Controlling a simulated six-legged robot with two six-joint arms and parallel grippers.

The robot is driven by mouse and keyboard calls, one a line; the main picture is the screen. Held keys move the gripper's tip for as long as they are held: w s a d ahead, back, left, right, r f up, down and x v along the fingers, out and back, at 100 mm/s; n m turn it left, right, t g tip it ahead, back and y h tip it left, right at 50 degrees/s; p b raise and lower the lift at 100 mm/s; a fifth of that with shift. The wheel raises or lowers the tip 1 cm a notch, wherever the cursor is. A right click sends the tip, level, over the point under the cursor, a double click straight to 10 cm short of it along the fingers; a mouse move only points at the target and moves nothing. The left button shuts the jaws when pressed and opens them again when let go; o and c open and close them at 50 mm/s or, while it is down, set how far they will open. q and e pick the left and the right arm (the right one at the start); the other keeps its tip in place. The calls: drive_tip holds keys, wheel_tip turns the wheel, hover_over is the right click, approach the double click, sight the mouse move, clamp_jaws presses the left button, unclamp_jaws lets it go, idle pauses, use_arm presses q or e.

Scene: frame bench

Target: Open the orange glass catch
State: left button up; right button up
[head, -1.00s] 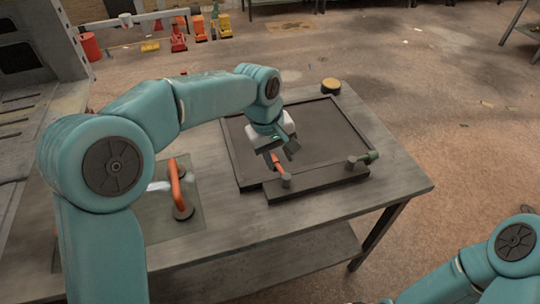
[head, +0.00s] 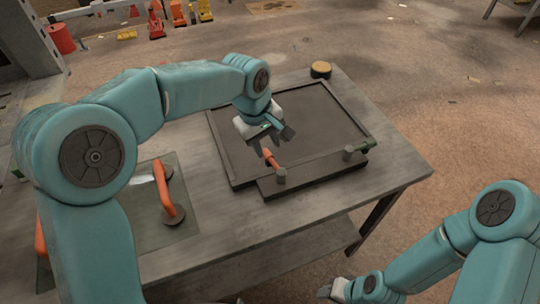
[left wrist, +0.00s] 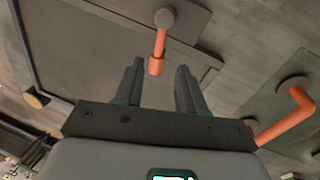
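The orange catch (head: 270,157) is a short orange lever on a grey round pivot, at the near left of the dark frame (head: 232,172) on the bench. In the left wrist view the orange catch (left wrist: 160,45) points toward my gripper, its tip just beyond and between the fingertips. My left gripper (head: 268,141) is open and empty, close beside the lever's free end, with no clear contact. It also shows in the left wrist view (left wrist: 158,72). My right gripper (head: 326,292) is small at the bottom edge; its fingers are not clear.
A green catch (head: 364,145) sits on the frame's near right. A glass pane (head: 185,228) with orange handles (head: 166,190) lies on the bench to the left. A yellow-topped round thing (head: 321,69) stands at the back corner. The bench's right end (head: 405,175) is clear.

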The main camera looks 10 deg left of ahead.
sight(272, 161)
use_arm(q)
drive_tip(key=f, duration=0.4)
drive_tip(key=d+f, duration=0.1)
drive_tip(key=shift+w+f, duration=0.25)
drive_tip(key=shift+f, duration=0.15)
drive_tip(key=shift+w+d+f, duration=0.1)
drive_tip(key=shift+w+f, duration=0.15)
drive_tip(key=shift+f, duration=0.2)
drive_tip(key=shift+s+r, duration=0.1)
drive_tip(key=shift+s, duration=0.05)
drive_tip(key=shift+c, duration=1)
clamp_jaws()
